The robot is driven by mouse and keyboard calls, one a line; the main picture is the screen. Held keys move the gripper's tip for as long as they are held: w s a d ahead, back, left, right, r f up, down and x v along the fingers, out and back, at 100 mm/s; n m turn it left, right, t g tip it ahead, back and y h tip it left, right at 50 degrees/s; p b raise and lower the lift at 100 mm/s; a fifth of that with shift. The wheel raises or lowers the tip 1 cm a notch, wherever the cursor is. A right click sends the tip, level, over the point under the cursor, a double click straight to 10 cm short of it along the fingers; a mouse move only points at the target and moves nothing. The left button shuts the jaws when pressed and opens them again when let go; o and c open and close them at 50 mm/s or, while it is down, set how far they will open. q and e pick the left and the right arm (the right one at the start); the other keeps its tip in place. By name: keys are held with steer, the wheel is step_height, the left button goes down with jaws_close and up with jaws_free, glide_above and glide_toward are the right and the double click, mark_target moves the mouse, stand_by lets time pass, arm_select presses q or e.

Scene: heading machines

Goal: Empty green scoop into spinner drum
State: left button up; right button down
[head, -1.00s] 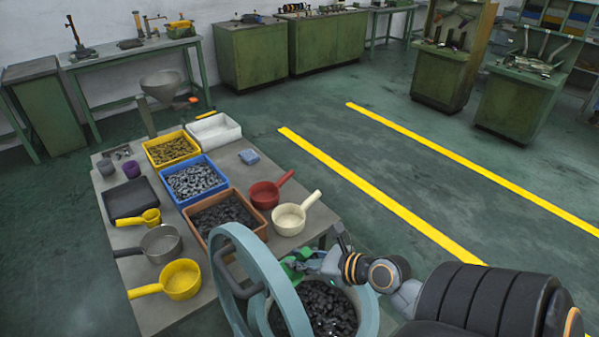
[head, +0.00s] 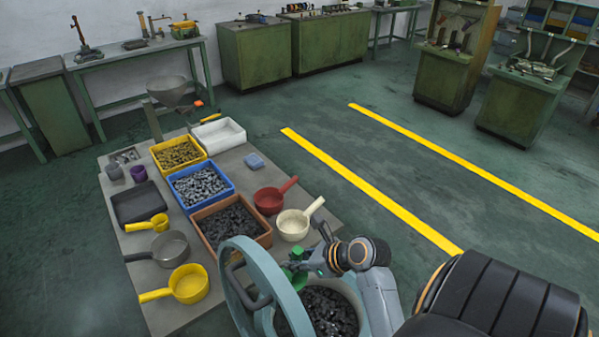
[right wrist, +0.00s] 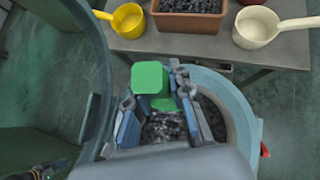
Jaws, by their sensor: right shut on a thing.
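The green scoop (head: 297,279) is above the spinner drum, near the drum's left inner side. It also shows in the right wrist view (right wrist: 149,77), and it looks tilted. I cannot see whether anything is in it. My right gripper (head: 316,266) is shut on the green scoop, with fingers on both sides of it in the right wrist view (right wrist: 156,98). The spinner drum (head: 357,295) is a pale blue round tub with dark small pieces inside. My left gripper is not in view.
The grey table (head: 230,270) behind the drum carries an orange-brown bin (head: 268,238) of dark parts, a blue bin (head: 232,190), a cream scoop (head: 293,225), a red scoop (head: 268,201) and a yellow scoop (head: 188,285). Open floor lies to the right.

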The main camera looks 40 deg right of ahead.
steer(key=shift+w+r+g+p, duration=0.3)
steer(key=shift+w+r, duration=0.05)
steer(key=w+f+m+g+h, duration=0.1)
steer(key=w+f+g, duration=0.2)
steer(key=w+g, duration=0.4)
steer(key=shift+w+a+g, duration=0.2)
steer(key=shift+w+g, duration=0.2)
steer(key=shift+g, duration=2.6)
